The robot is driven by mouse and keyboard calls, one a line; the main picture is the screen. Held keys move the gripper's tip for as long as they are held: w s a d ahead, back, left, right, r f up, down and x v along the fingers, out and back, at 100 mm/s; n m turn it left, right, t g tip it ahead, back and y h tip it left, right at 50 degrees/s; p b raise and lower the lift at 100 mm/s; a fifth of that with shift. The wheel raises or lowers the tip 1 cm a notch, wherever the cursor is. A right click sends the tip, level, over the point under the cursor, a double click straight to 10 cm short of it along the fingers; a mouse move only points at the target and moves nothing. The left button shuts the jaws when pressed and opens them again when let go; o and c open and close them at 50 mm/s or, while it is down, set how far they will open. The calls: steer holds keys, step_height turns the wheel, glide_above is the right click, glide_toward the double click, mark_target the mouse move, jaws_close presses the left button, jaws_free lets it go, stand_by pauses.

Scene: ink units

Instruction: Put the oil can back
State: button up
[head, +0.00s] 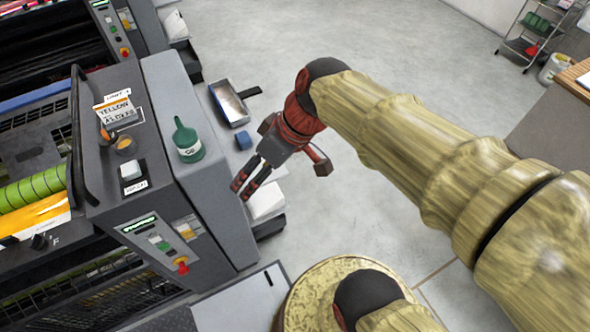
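The green oil can (187,142), with a white label and a narrow spout, stands upright on the grey side ledge of the printing unit (172,100). My gripper (241,193) is to the right of the can and lower in the picture, beyond the ledge's right edge. It does not touch the can. Its two dark fingers with red parts point down and to the left, with a narrow gap between them and nothing visible in it. How high the gripper is relative to the ledge is hard to tell.
A metal-lined tray (230,103), a blue block (243,140) and white paper (266,201) lie beside the unit. Open floor (400,50) lies behind my arm; a cart (532,35) stands far right.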

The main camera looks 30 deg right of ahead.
steer(key=s+d+r+m+t+h, duration=0.2)
steer(key=s+d+m+h, duration=0.2)
steer(key=s+d+m, duration=0.1)
steer(key=shift+d+r, duration=0.2)
steer(key=shift+d, duration=0.45)
stand_by(0.9)
